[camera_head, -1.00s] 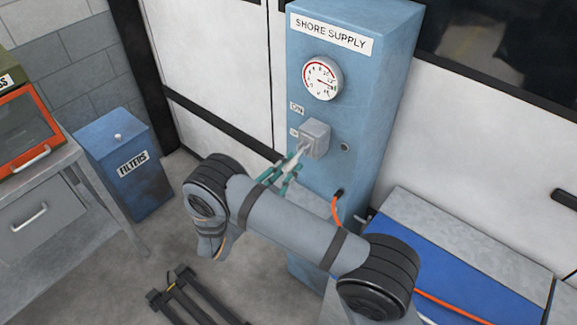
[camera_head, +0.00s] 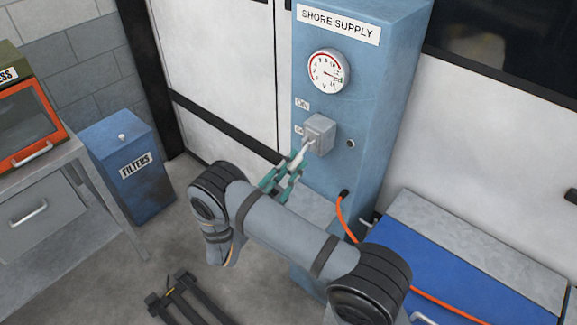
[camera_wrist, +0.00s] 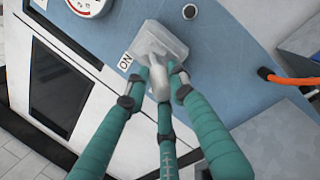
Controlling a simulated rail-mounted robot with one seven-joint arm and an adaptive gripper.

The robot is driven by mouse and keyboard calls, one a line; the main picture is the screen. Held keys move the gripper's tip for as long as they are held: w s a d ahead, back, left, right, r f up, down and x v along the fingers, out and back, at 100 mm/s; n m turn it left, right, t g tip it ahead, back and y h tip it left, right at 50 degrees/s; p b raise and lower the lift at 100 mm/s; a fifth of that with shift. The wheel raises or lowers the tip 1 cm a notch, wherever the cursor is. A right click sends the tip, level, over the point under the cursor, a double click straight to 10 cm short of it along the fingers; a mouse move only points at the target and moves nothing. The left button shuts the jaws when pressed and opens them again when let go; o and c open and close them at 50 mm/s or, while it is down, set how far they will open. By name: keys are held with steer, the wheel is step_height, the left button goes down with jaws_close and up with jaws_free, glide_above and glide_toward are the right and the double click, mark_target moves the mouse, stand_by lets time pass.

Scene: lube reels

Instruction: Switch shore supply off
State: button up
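The blue shore supply cabinet (camera_head: 375,130) carries a grey switch box (camera_head: 320,133) on its front, with a pale lever (camera_head: 303,157) slanting down and out toward my gripper. My gripper (camera_head: 281,180), with teal fingers, is just below the box at the lever's end. In the wrist view the fingertips (camera_wrist: 160,80) surround the grey lever (camera_wrist: 156,72) on several sides. I cannot tell whether they press on it.
A round gauge (camera_head: 329,70) sits above the switch, its needle pointing right. An orange cable (camera_head: 343,220) leaves the cabinet low down. A blue FILTERS bin (camera_head: 135,185) and a grey workbench (camera_head: 40,205) stand at left.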

steer(key=o, duration=0.4)
steer(key=shift+d+f, duration=0.2)
steer(key=shift+d, duration=0.05)
steer(key=shift+a, duration=0.2)
steer(key=v, duration=1.1)
steer(key=shift+s, duration=0.4)
steer(key=shift+a, duration=0.1)
